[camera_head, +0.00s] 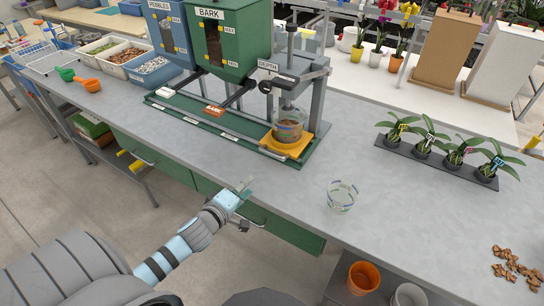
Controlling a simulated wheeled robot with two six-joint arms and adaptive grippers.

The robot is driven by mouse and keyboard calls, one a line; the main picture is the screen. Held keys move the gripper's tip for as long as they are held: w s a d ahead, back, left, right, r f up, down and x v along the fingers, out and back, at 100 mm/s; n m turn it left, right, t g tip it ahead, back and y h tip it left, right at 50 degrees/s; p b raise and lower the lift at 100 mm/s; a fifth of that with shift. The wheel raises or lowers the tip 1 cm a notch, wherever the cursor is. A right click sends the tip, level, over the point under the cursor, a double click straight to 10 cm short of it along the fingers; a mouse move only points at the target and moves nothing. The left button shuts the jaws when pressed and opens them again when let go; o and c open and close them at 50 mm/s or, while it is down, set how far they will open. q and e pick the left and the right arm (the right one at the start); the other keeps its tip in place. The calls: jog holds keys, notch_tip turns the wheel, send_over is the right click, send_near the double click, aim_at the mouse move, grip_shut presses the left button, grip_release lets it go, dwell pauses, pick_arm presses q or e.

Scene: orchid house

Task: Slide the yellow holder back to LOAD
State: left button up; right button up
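The yellow holder (301,149) sits at the right end of the green rail base (222,131), under the frame with the DEPTH label (268,66). A clear pot (288,126) with brown material in it stands on the holder. Small white labels lie along the rail to the left, and their print is too small to read. My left gripper (245,187) is in front of the bench's front edge, below and left of the holder and apart from it. Its fingers are too small to show whether they are open. My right gripper is not in view.
A green BARK hopper (229,45) and a blue PEBBLES hopper (169,30) stand behind the rail. An empty clear pot (341,195) stands right of the rail. Potted orchids on a dark tray (407,151) stand farther right.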

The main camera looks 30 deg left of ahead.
pick_arm(q)
jog(key=w+r+n, duration=0.1)
jog(key=w+r+n+t+h, duration=0.1)
jog(key=shift+a+r, duration=0.2)
jog(key=shift+r, duration=0.1)
jog(key=shift+w+a+f+b, duration=0.1)
jog(key=shift+w+f+b, duration=0.05)
jog(key=shift+w+b, duration=0.25)
jog(key=b, duration=0.5)
send_near(271, 155)
jog(key=w+f, duration=0.2)
jog(key=shift+w+a, duration=0.15)
jog(key=shift+w, duration=0.15)
jog(key=b+x, duration=0.1)
jog(key=x, duration=0.1)
jog(key=b+x, duration=0.1)
jog(key=x, duration=0.2)
jog(key=b+x, duration=0.1)
jog(key=x, duration=0.1)
jog(key=shift+w+r+b, duration=0.25)
jog(key=shift+r+b, duration=0.1)
jog(key=shift+w, duration=0.2)
jog(key=shift+r, duration=0.2)
grip_shut()
